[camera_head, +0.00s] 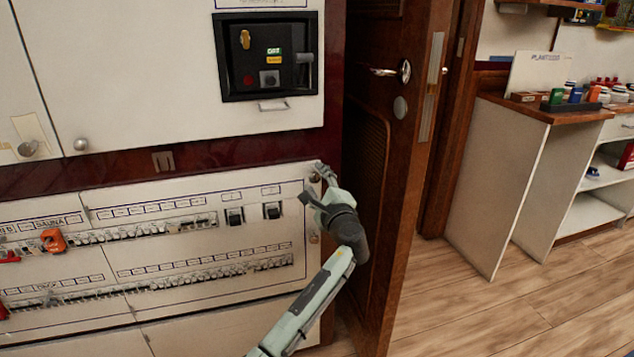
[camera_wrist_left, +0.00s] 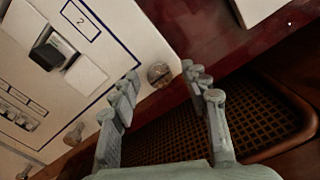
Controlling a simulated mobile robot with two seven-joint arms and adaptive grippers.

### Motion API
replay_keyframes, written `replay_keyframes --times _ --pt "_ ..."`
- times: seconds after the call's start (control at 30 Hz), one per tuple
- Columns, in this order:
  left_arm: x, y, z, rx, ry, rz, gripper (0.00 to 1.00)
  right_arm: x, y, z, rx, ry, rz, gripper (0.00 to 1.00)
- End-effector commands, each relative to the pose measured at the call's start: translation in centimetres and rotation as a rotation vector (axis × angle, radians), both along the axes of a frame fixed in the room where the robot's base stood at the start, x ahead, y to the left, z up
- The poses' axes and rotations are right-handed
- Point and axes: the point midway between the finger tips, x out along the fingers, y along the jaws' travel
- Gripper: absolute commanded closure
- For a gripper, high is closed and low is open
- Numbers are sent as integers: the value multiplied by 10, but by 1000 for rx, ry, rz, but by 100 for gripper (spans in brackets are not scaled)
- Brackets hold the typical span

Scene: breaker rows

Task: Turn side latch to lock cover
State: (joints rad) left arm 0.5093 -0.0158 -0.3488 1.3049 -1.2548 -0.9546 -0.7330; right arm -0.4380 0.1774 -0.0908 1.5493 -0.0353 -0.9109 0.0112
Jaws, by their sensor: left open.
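The cover (camera_head: 150,262) is a pale panel over two rows of breakers, and it looks closed. A round metal side latch (camera_head: 316,177) sits at its upper right edge; it also shows in the left wrist view (camera_wrist_left: 159,74). A second latch (camera_head: 314,238) is lower on the same edge, also in the wrist view (camera_wrist_left: 74,134). My left gripper (camera_head: 314,185) is open and empty at the upper right corner of the cover. In the wrist view its fingers lie either side of the upper latch, with no clear contact. My right gripper is not in view.
A wooden door (camera_head: 385,150) stands just right of the panel, close to my left arm. A dark control box (camera_head: 267,57) is set in the cabinet above. Orange clips (camera_head: 53,241) hang on the breakers at left. Open wooden floor (camera_head: 480,310) lies at right.

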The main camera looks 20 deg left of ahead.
Motion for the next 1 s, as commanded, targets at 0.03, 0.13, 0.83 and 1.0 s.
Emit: replay_keyframes --times 0.03,0.13,0.83,1.0 --pt "-1 -1 0 0 0 0 54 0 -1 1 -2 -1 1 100" --pt "-7 -5 -1 -2 1 -1 54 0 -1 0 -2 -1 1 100" --pt "-63 -42 0 0 0 0 54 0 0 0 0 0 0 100" --pt "-63 -42 0 0 0 0 54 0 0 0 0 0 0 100"
